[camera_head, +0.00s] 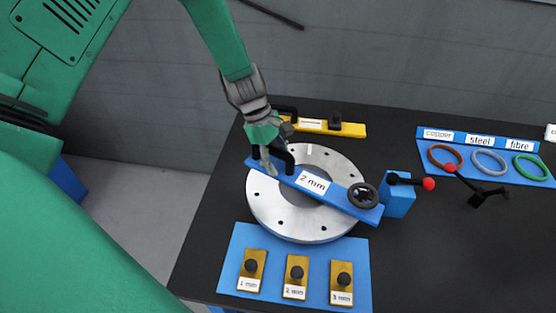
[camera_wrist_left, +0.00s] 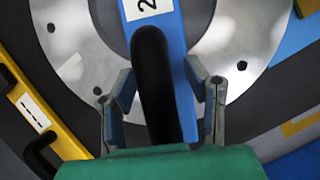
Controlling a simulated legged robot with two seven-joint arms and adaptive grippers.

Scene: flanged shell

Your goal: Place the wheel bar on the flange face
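The wheel bar (camera_head: 340,200) is a long blue bar with a "2 mm" label, a black handle at its left end and a black wheel near its right end. It lies across the silver flange face (camera_head: 270,213), with both ends past the ring's edge; whether it touches all along cannot be told. My left gripper (camera_head: 270,163) is at the bar's handle. In the left wrist view, its fingers (camera_wrist_left: 163,90) stand apart on either side of the black handle, with gaps showing. The flange face (camera_wrist_left: 75,60) and its bolt holes show behind. My right gripper is out of view.
A yellow bar (camera_head: 350,129) lies behind the flange. A blue mat (camera_head: 238,243) with brass labelled blocks lies in front. A blue block (camera_head: 398,200) with a red-knobbed lever stands right of the bar. Copper, steel and fibre rings lie on a blue board (camera_head: 510,170) farther right.

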